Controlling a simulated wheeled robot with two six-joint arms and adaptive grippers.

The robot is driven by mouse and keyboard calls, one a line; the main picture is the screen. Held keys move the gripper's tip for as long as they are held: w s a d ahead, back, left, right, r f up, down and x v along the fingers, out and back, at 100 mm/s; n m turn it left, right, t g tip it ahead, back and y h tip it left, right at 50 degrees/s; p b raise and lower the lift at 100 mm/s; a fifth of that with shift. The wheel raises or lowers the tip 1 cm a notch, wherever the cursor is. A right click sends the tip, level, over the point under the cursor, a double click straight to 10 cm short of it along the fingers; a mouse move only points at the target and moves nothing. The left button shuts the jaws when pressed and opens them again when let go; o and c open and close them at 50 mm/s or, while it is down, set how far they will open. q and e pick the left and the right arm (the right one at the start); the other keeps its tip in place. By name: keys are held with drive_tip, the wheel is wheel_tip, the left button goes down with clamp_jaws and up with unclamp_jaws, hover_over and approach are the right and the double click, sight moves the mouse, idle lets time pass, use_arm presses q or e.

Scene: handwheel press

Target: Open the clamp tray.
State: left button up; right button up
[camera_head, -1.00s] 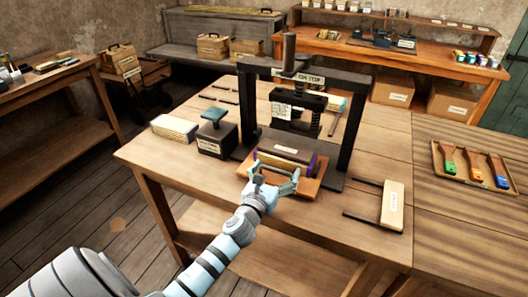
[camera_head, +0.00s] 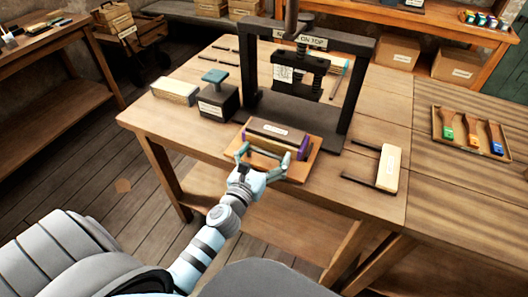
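The clamp tray (camera_head: 307,169) is a wooden tray at the front middle of the table, before the black press (camera_head: 348,82). On it are a dark labelled block (camera_head: 276,133), purple end pieces (camera_head: 303,142) and a pale brass-coloured bar along the front. My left gripper (camera_head: 263,156) is at the tray's front edge, its two green-grey fingers spread apart near the ends of the bar. I cannot tell whether the fingers touch it. The gripper hides part of the tray's front. My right gripper is out of view.
A pale labelled block with dark rods (camera_head: 388,168) lies to the right. A brush tray (camera_head: 472,133) is at far right.

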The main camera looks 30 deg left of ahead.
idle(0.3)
use_arm(q)
drive_tip(key=s, duration=0.4)
drive_tip(key=s+d, duration=0.1)
drive_tip(key=s, duration=0.7)
drive_tip(key=shift+d, duration=0.15)
